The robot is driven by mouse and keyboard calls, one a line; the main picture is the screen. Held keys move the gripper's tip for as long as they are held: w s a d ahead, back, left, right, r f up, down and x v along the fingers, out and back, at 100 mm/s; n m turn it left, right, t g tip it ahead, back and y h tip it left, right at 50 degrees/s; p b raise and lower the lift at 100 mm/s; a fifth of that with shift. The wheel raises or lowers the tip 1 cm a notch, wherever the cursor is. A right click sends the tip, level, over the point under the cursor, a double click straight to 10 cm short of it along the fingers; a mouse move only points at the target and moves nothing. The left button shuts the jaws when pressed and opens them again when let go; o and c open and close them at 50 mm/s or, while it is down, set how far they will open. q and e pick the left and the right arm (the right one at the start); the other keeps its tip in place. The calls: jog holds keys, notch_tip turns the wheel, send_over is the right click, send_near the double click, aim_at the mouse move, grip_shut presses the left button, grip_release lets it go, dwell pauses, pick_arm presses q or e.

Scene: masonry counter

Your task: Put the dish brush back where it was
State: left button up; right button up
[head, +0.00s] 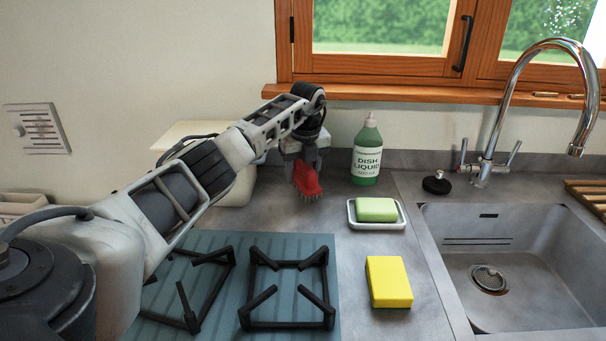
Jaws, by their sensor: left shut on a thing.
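A red dish brush (307,181) with short bristles hangs below my left gripper (301,157). The gripper is shut on it and points down. The brush is at the back of the counter, left of the green dish liquid bottle (366,153) and apart from it. I cannot tell whether the bristles touch the counter or hang just above it. My right gripper is not in view.
A soap dish (396,221) with a green bar, a yellow sponge (388,282) and a black plug (436,184) lie near the sink (520,250). A blue hob (240,243) with black grates is in front. A pale container (239,188) stands behind my arm.

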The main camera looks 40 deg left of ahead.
pick_arm(q)
jog(key=shift+f, duration=0.85)
jog(key=o, duration=0.9)
jog(key=shift+o, duration=0.2)
jog(key=r, duration=0.4)
jog(key=d+r, duration=0.1)
jog(key=r, duration=0.3)
jog(key=s+r, duration=0.1)
jog(key=r, duration=0.3)
jog(key=shift+d+r+b, duration=0.15)
jog(key=shift+d+b, duration=0.1)
jog(key=shift+b, duration=0.05)
